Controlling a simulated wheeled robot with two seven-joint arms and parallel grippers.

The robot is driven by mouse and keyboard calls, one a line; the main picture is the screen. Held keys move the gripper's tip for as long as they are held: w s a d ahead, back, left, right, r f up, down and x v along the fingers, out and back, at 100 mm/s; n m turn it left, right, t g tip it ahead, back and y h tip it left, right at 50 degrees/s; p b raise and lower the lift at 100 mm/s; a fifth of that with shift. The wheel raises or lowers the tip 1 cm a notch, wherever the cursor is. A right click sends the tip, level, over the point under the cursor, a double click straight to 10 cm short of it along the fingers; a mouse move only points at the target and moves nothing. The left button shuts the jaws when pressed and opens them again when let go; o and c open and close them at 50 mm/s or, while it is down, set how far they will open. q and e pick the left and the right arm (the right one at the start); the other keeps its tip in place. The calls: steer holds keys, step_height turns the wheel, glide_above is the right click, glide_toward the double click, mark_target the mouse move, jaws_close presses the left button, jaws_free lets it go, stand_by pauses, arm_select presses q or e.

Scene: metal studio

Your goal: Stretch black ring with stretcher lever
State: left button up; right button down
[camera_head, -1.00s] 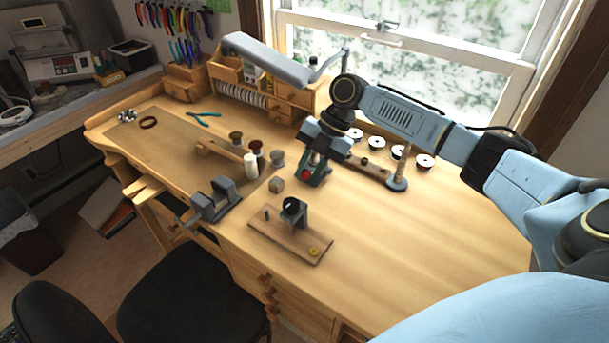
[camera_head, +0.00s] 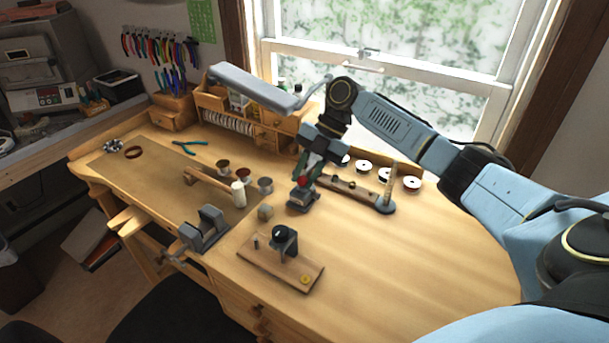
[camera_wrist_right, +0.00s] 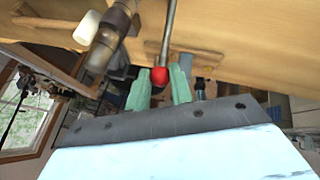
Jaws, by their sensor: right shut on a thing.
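My right gripper (camera_head: 305,177) stands over the middle of the bench. Its green fingers are shut on the red knob (camera_head: 302,182) of a lever. In the right wrist view the red knob (camera_wrist_right: 160,76) sits between the fingertips, with the thin grey lever rod (camera_wrist_right: 168,35) running from it. A dark grey stretcher base (camera_head: 303,200) rests on the bench just below the gripper. A dark reddish-brown ring (camera_head: 133,152) lies at the far left of the bench; I cannot make out a black ring on the stretcher. My left gripper is not in view.
A wooden board with a black fitting (camera_head: 281,262) lies in front. A small cube (camera_head: 265,212), a white-ended mallet (camera_head: 239,194) and a grey vise (camera_head: 205,229) are left of the gripper. A rod on a round base (camera_head: 386,203) stands right. The bench's right front is clear.

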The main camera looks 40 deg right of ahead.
steer(key=shift+d+f, duration=0.1)
steer(key=shift+d, duration=0.15)
steer(key=c, duration=1.2)
jaws_free()
steer(key=shift+d+f, duration=0.1)
steer(key=shift+c, duration=0.2)
steer(key=b+v, duration=0.1)
steer(key=v, duration=1.2)
steer(key=shift+r, duration=0.2)
steer(key=shift+r, duration=0.1)
